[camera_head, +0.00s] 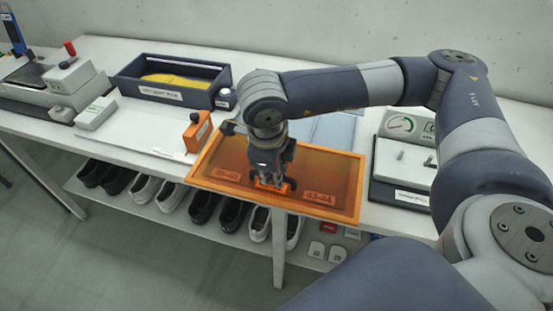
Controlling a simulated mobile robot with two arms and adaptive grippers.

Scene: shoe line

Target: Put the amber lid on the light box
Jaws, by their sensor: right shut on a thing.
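The amber lid (345,178), an orange-framed, see-through amber panel with number labels, is over the front part of the table, its near edge around the table's front edge. My right gripper (271,183) points down over its middle and is shut on its orange handle. I cannot tell whether the lid rests on the table or hangs just above it. The light box (137,90), a dark blue open box labelled as a UV light box with yellow inside, stands at the back left, apart from the lid. My left gripper is not in view.
A small orange device (194,134) stands close to the lid's left corner, and a small bottle (225,100) beside the light box. A gauge unit (402,160) is at the right. Shoes (172,194) line the lower shelf.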

